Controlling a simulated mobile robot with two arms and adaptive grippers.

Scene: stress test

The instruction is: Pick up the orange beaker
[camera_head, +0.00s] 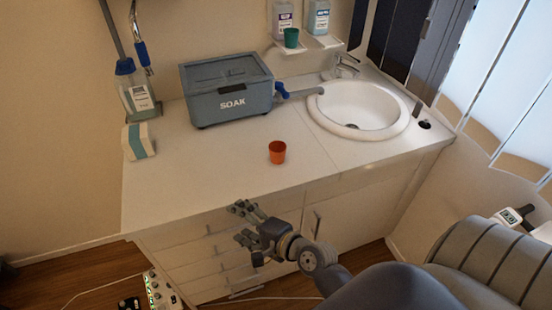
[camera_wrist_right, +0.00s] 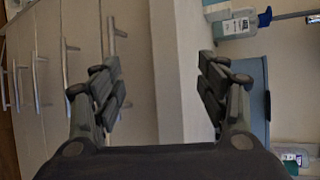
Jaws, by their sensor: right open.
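The orange beaker (camera_head: 277,152) stands upright on the white counter (camera_head: 200,165), in front of the grey SOAK box and left of the sink. My right gripper (camera_head: 243,222) is open and empty in front of the counter's front edge, nearer to me than the beaker and apart from it. In the right wrist view the two fingers of the gripper (camera_wrist_right: 160,88) are spread wide with nothing between them. The beaker does not show in the wrist view. My left gripper is not in view.
The SOAK box (camera_head: 228,90) stands at the back, beside the sink (camera_head: 358,108). A green cup (camera_head: 291,38) and bottles stand on wall shelves. A teal-and-white box (camera_head: 138,141) is at the left. Drawers with handles are below. The counter around the beaker is clear.

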